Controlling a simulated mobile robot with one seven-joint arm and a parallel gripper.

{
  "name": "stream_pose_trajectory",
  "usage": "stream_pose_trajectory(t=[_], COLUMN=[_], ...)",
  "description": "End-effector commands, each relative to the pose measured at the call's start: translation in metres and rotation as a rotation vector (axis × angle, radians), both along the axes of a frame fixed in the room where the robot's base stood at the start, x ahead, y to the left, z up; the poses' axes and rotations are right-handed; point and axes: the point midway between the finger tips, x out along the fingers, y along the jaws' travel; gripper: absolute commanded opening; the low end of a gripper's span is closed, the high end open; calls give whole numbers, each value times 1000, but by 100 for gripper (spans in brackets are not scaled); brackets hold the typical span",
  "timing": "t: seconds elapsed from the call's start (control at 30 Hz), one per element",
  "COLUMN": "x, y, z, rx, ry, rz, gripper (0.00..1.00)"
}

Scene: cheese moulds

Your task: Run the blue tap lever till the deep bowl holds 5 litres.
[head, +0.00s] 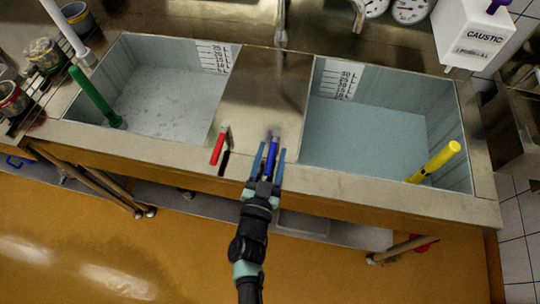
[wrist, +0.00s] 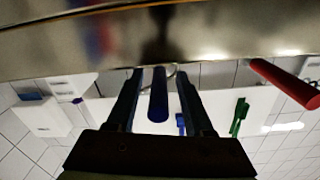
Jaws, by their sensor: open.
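The blue tap lever (head: 271,158) stands at the front of the steel deck between two sink bowls. My gripper (head: 265,168) is open, with one finger on each side of the lever. In the wrist view the blue lever (wrist: 158,95) lies between the fingers, with small gaps on both sides. The right bowl (head: 385,82) has a scale (head: 337,80) on its back wall and a flat blue-grey surface inside. The left bowl (head: 140,55) also has a scale (head: 213,56) and a paler, speckled surface. I cannot tell which bowl is deeper, nor read the levels.
A red lever (head: 220,147) stands just left of the blue one. A green handle (head: 95,97) leans in the left bowl and a yellow one (head: 434,162) in the right bowl. A white CAUSTIC box (head: 472,35) hangs at upper right. Open floor (head: 130,240) lies in front.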

Motion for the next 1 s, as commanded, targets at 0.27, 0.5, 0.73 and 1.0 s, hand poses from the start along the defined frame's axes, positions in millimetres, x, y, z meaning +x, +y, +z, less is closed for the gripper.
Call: stream_pose_trajectory(t=[0.27,0.5,0.73,1.0], x=[-24,-71,-109,-127], y=[4,13,21,25], z=[-2,-3,-2,0], rx=[1,2,1,0], ry=[3,4,3,0], rz=[1,0,1,1], gripper=[52,52,52,52])
